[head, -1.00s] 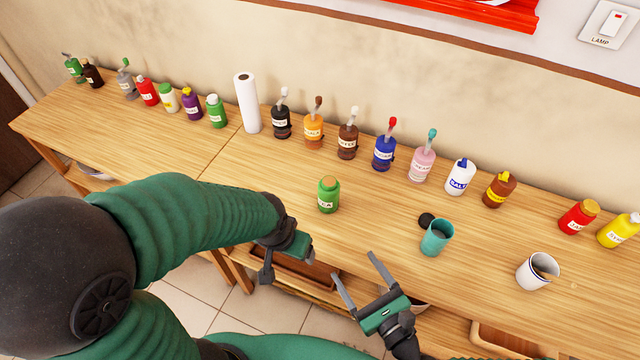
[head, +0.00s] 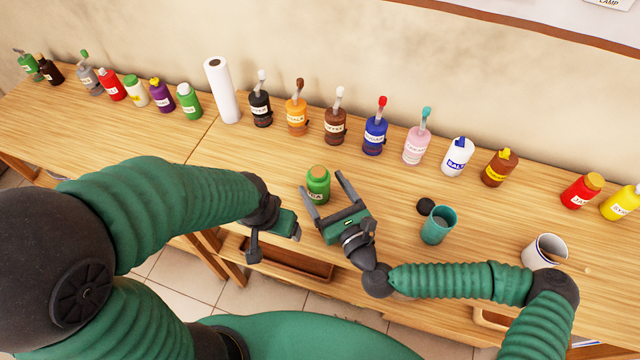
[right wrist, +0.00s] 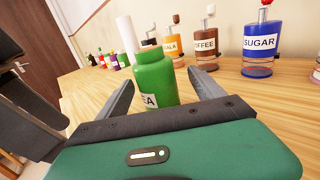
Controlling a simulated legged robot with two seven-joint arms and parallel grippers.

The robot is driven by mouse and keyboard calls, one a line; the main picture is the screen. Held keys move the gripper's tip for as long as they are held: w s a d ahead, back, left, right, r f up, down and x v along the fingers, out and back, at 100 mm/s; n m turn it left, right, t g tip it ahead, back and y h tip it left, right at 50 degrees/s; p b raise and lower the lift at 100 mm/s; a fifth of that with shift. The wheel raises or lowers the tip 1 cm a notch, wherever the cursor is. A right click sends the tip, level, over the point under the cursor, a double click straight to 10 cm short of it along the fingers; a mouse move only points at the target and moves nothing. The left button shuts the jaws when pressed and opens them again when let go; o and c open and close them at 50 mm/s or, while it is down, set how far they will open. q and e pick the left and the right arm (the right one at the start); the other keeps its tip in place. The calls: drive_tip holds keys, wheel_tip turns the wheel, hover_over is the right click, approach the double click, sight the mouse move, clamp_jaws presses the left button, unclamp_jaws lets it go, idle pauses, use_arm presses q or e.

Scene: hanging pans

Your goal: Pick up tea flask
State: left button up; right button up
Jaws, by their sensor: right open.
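The tea flask (head: 318,186) is a green bottle with a brown cork-like lid and a white label. It stands upright on the wooden table, and also shows in the right wrist view (right wrist: 153,78). My right gripper (head: 322,193) is open, with its fingers pointing at the flask and one on each side of it. In the right wrist view the flask stands between the two fingers, its lower part hidden by the gripper body.
Several labelled bottles, such as the blue sugar one (head: 375,135), line the back with a paper roll (head: 221,90). A teal cup (head: 438,226), a black lid (head: 425,206) and a white mug (head: 544,252) stand to the right. The table (head: 240,160) left of the flask is clear.

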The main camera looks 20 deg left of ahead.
sight(311, 175)
drive_tip(key=x, duration=0.4)
drive_tip(key=shift+s+a, duration=0.1)
drive_tip(key=shift+a, duration=0.55)
drive_tip(key=shift+d, duration=0.45)
drive_tip(key=shift+c, duration=0.3)
drive_tip(key=shift+r, duration=0.1)
drive_tip(key=shift+c, duration=1.2)
drive_tip(key=shift+a, duration=0.25)
drive_tip(key=c, duration=1.3)
drive_tip(key=shift+o, duration=0.2)
drive_tip(key=shift+d, duration=0.1)
